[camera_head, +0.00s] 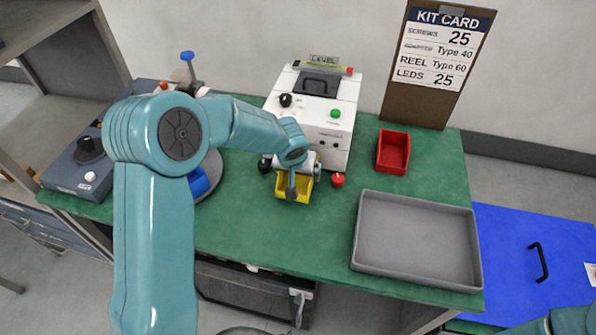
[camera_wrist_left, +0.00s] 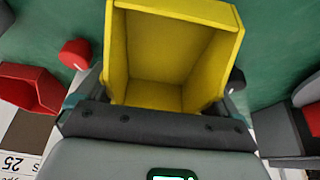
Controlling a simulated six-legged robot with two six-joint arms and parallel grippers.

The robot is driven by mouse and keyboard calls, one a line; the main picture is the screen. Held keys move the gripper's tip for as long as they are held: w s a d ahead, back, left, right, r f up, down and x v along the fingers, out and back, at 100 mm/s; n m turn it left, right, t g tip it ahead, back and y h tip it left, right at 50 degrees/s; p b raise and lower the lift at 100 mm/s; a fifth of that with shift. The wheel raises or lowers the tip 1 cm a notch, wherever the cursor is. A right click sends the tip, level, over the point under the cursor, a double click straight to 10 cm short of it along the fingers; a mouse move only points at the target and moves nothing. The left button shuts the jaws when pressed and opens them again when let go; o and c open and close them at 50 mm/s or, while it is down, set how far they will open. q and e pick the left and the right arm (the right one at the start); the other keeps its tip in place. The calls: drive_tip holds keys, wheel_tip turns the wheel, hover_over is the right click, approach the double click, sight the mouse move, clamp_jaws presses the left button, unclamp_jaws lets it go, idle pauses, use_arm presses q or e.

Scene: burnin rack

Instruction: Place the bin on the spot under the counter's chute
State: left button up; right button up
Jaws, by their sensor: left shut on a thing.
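A yellow bin (camera_head: 293,188) is in my left gripper (camera_head: 290,172), in front of the white counter machine (camera_head: 318,100). In the left wrist view the empty yellow bin (camera_wrist_left: 170,50) fills the upper middle, with the dark gripper (camera_wrist_left: 150,122) shut on its near wall. The bin is close to the green table top; I cannot tell whether it touches it. My arm hides the chute and the spot under it. Only a bit of my right arm shows at the lower right corner of the head view, without its gripper.
A red bin (camera_head: 393,152) stands right of the counter, also in the left wrist view (camera_wrist_left: 35,82). A grey tray (camera_head: 365,262) sits at the front right. A grey device (camera_head: 75,178) is at the left. A kit card (camera_head: 440,50) stands behind. The front middle of the table is clear.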

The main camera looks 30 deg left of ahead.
use_arm(q)
drive_tip(key=shift+s+f, duration=0.1)
drive_tip(key=shift+f, duration=0.15)
